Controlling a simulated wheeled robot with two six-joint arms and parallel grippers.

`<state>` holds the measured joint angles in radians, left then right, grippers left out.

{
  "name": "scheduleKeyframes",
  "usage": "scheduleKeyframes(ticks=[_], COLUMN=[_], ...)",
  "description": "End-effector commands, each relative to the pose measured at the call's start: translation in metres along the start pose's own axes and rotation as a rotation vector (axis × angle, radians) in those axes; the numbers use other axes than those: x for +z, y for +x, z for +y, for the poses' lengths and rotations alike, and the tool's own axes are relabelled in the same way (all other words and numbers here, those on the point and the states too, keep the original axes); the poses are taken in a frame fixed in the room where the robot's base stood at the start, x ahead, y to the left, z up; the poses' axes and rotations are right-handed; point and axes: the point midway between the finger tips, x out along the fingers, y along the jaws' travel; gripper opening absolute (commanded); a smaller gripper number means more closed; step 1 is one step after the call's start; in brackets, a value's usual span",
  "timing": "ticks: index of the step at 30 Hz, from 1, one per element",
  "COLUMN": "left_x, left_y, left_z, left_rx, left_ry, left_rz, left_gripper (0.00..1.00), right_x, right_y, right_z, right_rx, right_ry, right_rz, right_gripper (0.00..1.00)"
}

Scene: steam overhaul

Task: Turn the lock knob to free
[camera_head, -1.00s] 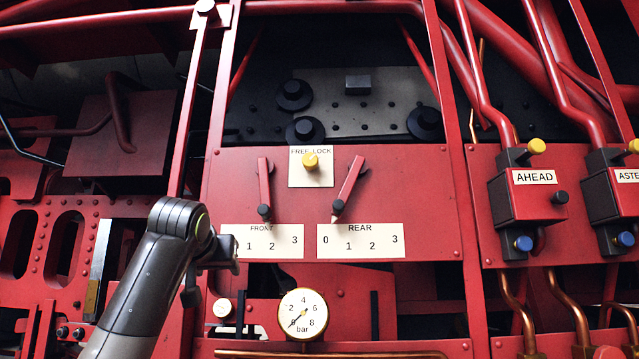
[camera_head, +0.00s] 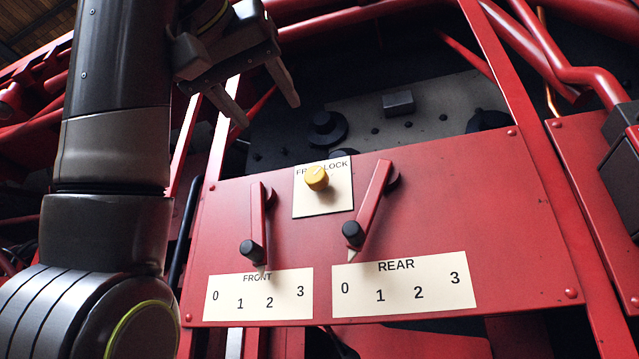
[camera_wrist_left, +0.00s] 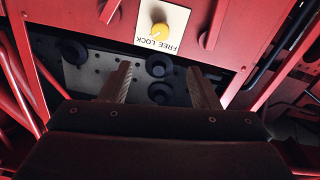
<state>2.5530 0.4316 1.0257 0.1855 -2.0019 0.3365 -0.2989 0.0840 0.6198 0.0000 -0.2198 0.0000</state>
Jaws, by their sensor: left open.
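The yellow lock knob (camera_head: 317,178) sits on a cream plate (camera_head: 322,202) lettered FREE and LOCK, at the top of the red panel. Its white mark shows at the top, but I cannot tell exactly which word it points to. In the left wrist view the knob (camera_wrist_left: 160,33) shows upside down near the top, beyond the fingers. My left gripper (camera_head: 268,110) is open and empty, up and left of the knob and apart from it. Its two fingers (camera_wrist_left: 157,88) also show in the left wrist view. My right gripper is not in view.
Two red levers, front (camera_head: 257,220) and rear (camera_head: 369,205), flank the knob below. Their scale plates, FRONT (camera_head: 258,310) and REAR (camera_head: 404,303), lie beneath. A grey perforated plate (camera_head: 440,107) with dark round fittings is behind and above the panel. Red pipes run at right.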

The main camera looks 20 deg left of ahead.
Motion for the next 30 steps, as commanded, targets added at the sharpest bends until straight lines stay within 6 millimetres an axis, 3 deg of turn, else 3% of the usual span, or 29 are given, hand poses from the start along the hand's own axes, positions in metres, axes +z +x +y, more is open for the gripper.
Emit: scheduleKeyframes(ticks=[5, 16, 26, 30], left_x=[-0.005, -0.005, -0.005, -0.004], left_y=[0.029, 0.077, 0.107, 0.129], left_z=[0.001, 0.001, 0.001, 0.001], left_rx=[-0.001, 0.000, 0.001, 0.001], left_ry=[0.001, 0.001, 0.001, 0.001], left_rz=[-0.003, -0.001, -0.002, -0.003], left_gripper=[0.55, 0.55, 0.55, 0.55], right_x=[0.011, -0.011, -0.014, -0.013], right_y=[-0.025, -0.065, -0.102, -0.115], right_z=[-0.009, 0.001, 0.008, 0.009], right_rx=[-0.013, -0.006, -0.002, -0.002], right_ry=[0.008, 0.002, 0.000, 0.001], right_rz=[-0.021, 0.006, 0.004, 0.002], right_gripper=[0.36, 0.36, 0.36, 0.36])
